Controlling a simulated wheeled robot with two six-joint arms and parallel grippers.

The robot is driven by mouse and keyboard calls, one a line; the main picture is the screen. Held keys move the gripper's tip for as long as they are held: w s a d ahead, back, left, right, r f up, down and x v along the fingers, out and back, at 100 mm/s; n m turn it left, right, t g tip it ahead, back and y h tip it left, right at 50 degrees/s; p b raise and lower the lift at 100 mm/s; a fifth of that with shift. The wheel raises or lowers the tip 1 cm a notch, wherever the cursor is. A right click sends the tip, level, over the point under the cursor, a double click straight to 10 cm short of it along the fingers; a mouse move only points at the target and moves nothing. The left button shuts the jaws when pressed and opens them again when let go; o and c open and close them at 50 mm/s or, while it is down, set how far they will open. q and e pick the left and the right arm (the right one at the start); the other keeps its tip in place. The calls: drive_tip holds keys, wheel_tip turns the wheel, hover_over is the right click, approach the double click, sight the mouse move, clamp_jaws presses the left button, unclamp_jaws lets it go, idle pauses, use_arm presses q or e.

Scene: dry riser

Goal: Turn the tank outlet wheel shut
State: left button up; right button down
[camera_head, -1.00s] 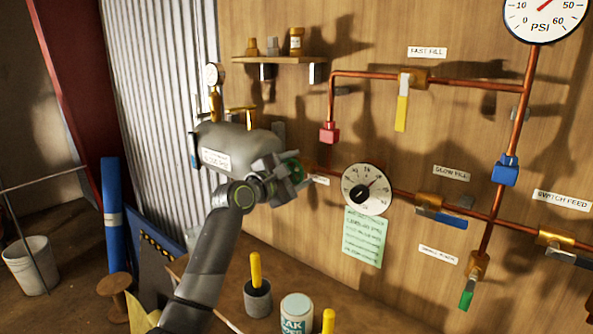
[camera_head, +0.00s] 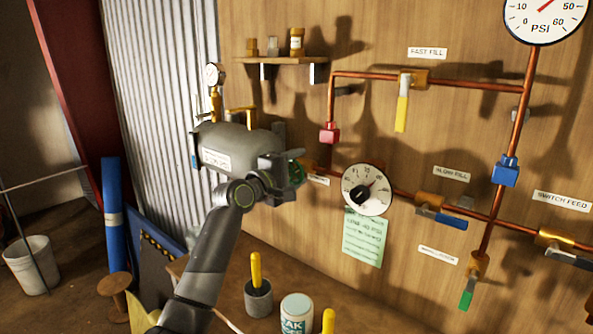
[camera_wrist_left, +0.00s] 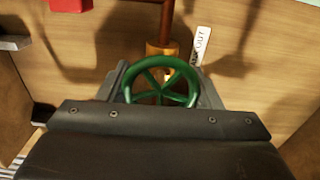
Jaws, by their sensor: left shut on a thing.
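The green tank outlet wheel (camera_wrist_left: 160,72) shows in the left wrist view, between the two fingers of my left gripper (camera_wrist_left: 160,92), which is shut on its rim. In the head view the wheel (camera_head: 297,172) is mostly hidden behind my left gripper (camera_head: 281,170); only a green edge shows. A brass valve body (camera_wrist_left: 162,48) and copper pipe are behind the wheel in the wrist view. A grey tank (camera_head: 235,143) with a white label is beside my gripper. My right gripper is not in view.
A round dial (camera_head: 367,190) with a black knob is on the wooden wall, right of my gripper. A red block valve (camera_head: 329,132) sits above it. A grey cup (camera_head: 258,299) and a white tub (camera_head: 296,313) stand on the bench below.

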use_arm(q)
drive_tip(key=shift+f+m, duration=0.1)
drive_tip(key=shift+m, duration=0.2)
drive_tip(key=o, duration=1)
drive_tip(key=shift+c, duration=0.2)
drive_tip(key=shift+s+a, duration=0.1)
drive_tip(key=b+v, duration=0.2)
drive_tip(key=v, duration=1.5)
drive_tip(key=shift+b, duration=0.4)
